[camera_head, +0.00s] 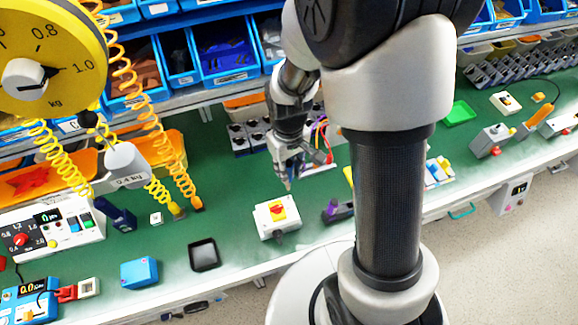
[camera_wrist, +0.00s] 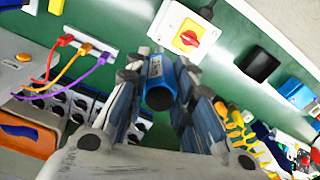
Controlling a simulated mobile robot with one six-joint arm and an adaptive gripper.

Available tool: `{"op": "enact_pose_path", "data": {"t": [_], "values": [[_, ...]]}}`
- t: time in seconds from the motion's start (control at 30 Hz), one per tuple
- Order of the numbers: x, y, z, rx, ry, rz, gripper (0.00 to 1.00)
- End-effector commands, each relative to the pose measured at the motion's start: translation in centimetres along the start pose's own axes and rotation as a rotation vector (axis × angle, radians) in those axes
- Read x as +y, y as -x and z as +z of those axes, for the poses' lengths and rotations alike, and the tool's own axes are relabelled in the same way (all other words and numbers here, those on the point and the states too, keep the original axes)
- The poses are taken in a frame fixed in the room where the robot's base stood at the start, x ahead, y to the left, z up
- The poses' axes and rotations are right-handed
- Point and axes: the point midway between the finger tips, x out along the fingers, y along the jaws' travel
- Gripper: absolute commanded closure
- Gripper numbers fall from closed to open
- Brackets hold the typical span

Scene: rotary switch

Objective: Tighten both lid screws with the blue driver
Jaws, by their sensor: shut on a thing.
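The switch box (camera_head: 264,224) is white, with a yellow plate and a red knob on top. It lies on the green bench. In the wrist view the box (camera_wrist: 171,20) is beyond my fingertips. Its lid screws are too small to make out. My gripper (camera_head: 289,172) is above and just behind the box in the head view. In the wrist view my gripper (camera_wrist: 160,70) is shut on a blue cylindrical handle, the blue driver (camera_wrist: 158,97). The driver's far end is hidden by its handle, and I cannot tell whether it touches the box.
A black tray (camera_head: 204,254) and a blue box (camera_head: 139,273) lie left of the switch box. A purple-and-dark object (camera_head: 333,209) lies close on its right. The yellow scale (camera_head: 50,50) and coiled cords hang at the left. Blue bins (camera_head: 222,55) line the back.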

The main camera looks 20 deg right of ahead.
Motion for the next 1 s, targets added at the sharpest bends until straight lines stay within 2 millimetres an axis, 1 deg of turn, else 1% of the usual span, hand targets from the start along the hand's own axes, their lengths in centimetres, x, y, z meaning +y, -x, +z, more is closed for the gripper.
{"op": "enact_pose_path", "data": {"t": [0.17, 0.5, 0.63, 0.77, 1.0], "values": [[0.0, -0.9, 0.0, 0.000, -0.001, 0.000, 1.00], [0.0, -4.5, 0.0, 0.000, -0.002, 0.000, 1.00], [0.0, -5.2, 0.0, 0.000, 0.019, 0.000, 1.00], [0.1, -5.3, 0.0, 0.000, 0.173, 0.000, 1.00], [0.1, -5.2, -0.1, 0.000, 0.550, 0.000, 1.00]]}}
